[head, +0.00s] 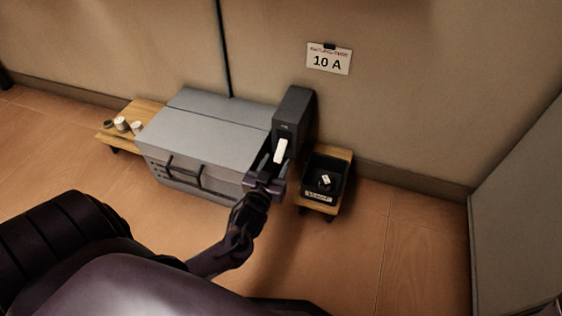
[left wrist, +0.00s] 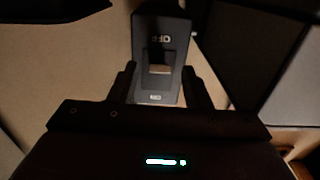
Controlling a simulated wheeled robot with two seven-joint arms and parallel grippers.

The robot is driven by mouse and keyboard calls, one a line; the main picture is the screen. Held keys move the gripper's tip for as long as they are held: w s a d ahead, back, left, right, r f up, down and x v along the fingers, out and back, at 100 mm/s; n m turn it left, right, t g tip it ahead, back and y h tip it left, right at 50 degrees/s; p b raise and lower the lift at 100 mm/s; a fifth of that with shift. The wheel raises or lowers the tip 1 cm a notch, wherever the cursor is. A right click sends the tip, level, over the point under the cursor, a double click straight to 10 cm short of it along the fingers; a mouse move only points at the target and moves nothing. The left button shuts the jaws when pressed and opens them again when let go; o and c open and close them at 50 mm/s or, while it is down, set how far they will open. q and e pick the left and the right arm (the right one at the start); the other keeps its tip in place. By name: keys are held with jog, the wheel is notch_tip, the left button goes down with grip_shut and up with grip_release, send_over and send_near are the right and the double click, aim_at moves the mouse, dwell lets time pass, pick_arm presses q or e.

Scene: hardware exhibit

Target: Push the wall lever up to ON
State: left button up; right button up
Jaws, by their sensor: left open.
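The wall lever is a white handle (head: 281,150) on a tall dark grey switch box (head: 294,106) against the wall. In the head view the handle sits on the lower part of the box's front. My left gripper (head: 267,174) is open just below and in front of the handle. In the left wrist view the switch box (left wrist: 160,28) is straight ahead of my left gripper (left wrist: 158,76), with a label that seems to read OFF upside down. A pale patch, likely the handle, shows between the fingertips; contact cannot be told. My right gripper is not in view.
A large grey box with a handle (head: 205,130) stands directly left of the switch. A small wooden stand with a black bin (head: 325,178) is at its right. White cups (head: 122,124) stand on a wooden bench at left. A "10 A" sign (head: 328,60) hangs above.

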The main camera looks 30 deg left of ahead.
aim_at(283, 143)
pick_arm(q)
jog(key=shift+b+x, duration=0.5)
jog(key=shift+x, duration=1)
grip_shut()
